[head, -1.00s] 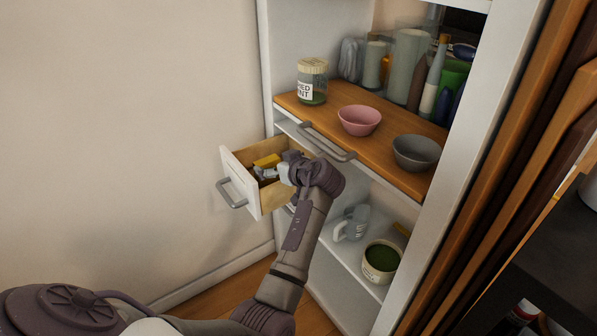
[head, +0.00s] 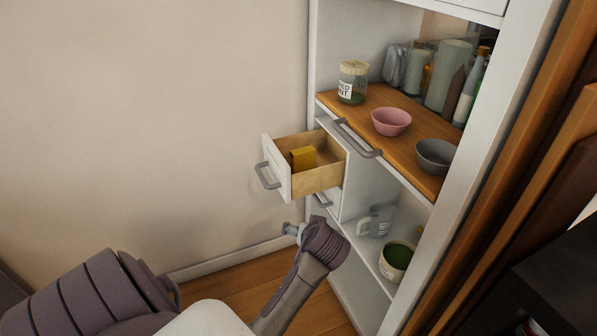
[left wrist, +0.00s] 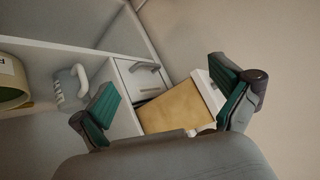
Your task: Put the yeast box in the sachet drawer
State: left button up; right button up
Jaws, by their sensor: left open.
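The yellow yeast box (head: 303,158) sits inside the open drawer (head: 322,178), near its front panel. The drawer is pale wood inside, with a white front and a grey handle (head: 267,176). My left gripper (head: 290,229) is below the drawer in the head view, apart from it and empty. In the left wrist view my left gripper (left wrist: 165,95) has its green-padded fingers spread wide, with the drawer's wooden outer surface (left wrist: 175,108) beyond them. The box is not visible in that view. My right gripper is not in view.
A shut drawer (left wrist: 138,76) is below the open one. The wooden shelf above holds a jar (head: 352,82), a pink bowl (head: 391,121) and a grey bowl (head: 435,156). A mug (head: 377,221) and a green-filled tub (head: 396,261) stand on the lower shelf. The wall side is clear.

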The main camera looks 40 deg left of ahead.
pick_arm(q)
jog(key=s+d+f+m+g+h, duration=0.1)
jog(key=s+d+m+h, duration=0.3)
jog(key=s+d, duration=0.4)
jog(key=s+d+f+m+g+h, duration=0.1)
jog(key=s+d+f+m+h, duration=0.1)
jog(key=s+d+m, duration=0.3)
jog(key=s+d+h, duration=0.1)
jog(key=s+d, duration=0.3)
jog(key=s, duration=0.5)
jog(key=shift+f+h, duration=0.2)
jog(key=shift+h, duration=0.2)
jog(key=shift+a, duration=0.1)
